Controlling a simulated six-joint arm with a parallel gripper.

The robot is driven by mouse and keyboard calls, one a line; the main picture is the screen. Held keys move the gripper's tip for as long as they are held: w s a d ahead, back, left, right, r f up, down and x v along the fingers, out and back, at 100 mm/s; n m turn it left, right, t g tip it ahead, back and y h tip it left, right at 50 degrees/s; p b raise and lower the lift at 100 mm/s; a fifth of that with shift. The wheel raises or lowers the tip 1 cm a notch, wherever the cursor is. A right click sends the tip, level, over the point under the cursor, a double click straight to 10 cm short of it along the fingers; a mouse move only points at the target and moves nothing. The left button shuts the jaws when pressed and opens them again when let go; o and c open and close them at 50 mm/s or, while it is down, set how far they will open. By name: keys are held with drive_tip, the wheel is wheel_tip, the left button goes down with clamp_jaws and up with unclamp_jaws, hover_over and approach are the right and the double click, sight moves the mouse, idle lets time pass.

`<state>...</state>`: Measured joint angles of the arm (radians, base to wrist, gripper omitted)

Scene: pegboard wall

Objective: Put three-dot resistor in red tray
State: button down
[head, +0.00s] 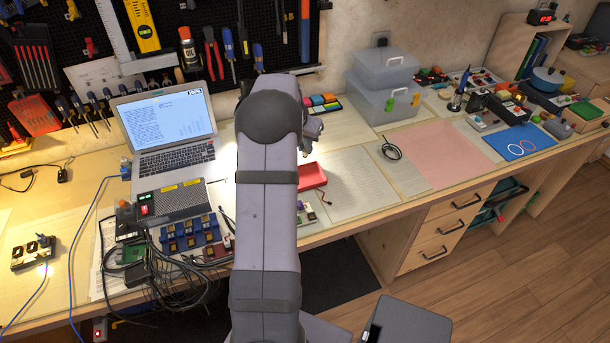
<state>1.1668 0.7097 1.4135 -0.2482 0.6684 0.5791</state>
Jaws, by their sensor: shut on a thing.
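The red tray (313,176) lies on the bench just right of my arm, and its left part is hidden behind the arm. My gripper (305,148) shows only in part beyond the arm, a little above and behind the tray in the picture. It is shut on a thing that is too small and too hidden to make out. I cannot pick out the three-dot resistor by its dots.
The laptop (166,125), the blue bins (190,238) and tangled black cables (175,285) crowd the left. A coiled black cable (390,150) and clear boxes (385,98) are right of the tray. The pink mat (438,160) is bare.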

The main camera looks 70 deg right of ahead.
drive_tip(key=shift+f+p, duration=1)
drive_tip(key=shift+f, duration=3.8)
drive_tip(key=shift+f, duration=0.2)
drive_tip(key=c, duration=1.8)
unclamp_jaws()
drive_tip(key=shift+r, duration=0.1)
drive_tip(key=shift+r, duration=0.1)
